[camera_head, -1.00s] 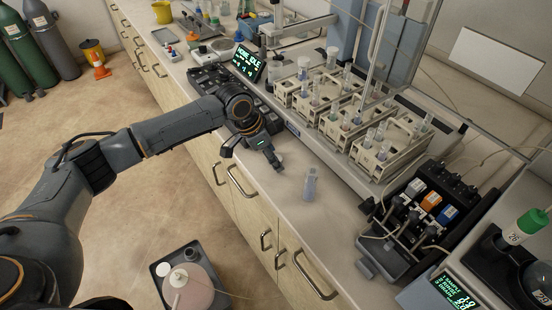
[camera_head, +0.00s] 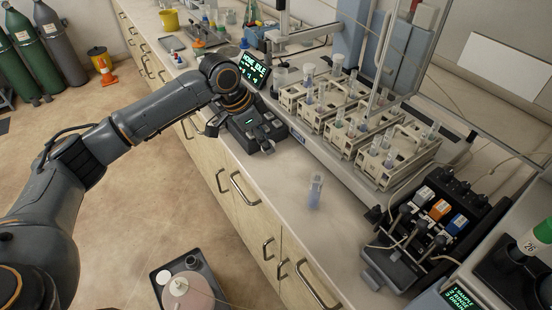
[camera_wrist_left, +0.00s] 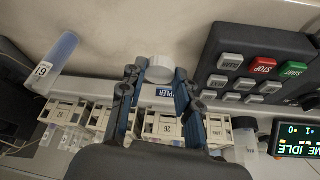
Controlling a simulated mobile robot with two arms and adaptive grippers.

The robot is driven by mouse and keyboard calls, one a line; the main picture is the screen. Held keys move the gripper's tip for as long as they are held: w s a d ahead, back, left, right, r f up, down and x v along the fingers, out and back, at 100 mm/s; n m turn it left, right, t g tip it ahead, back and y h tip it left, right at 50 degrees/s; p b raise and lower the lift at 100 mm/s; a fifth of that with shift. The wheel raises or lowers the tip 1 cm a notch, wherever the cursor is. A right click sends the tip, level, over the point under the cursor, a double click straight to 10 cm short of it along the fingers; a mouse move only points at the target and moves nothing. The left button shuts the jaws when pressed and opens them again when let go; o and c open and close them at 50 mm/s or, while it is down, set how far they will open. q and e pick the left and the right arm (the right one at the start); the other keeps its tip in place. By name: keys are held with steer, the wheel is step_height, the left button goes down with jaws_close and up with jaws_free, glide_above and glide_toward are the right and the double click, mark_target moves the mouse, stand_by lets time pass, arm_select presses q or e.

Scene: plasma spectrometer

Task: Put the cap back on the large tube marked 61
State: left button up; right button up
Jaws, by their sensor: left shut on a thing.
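The large tube (camera_head: 315,190) stands upright and uncapped on the bench in the head view. It is clear and bluish. In the left wrist view the tube (camera_wrist_left: 62,50) shows at the upper left with a white label marked 61. My left gripper (camera_head: 267,147) is to the left of and behind the tube, apart from it. In the wrist view the left gripper (camera_wrist_left: 160,80) is shut on a white round cap (camera_wrist_left: 160,66) between its fingertips. The cap is hard to make out in the head view. My right gripper is not in view.
Racks of vials (camera_head: 345,125) stand behind the tube. A keypad with red and green buttons (camera_wrist_left: 263,65) is beside the gripper, near the screen (camera_head: 254,68). A black pump unit (camera_head: 425,225) stands right of the tube. The bench front (camera_head: 265,180) is clear.

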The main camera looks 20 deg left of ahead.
arm_select(q)
steer(key=a+r+b, duration=0.1)
steer(key=a+r, duration=0.5)
steer(key=a, duration=0.4)
steer(key=shift+s+a+b, duration=0.15)
steer(key=shift+a+b, duration=0.2)
steer(key=shift+b, duration=0.05)
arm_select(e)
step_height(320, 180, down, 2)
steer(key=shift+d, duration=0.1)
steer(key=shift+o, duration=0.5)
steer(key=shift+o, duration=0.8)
arm_select(q)
steer(key=shift+d, duration=0.1)
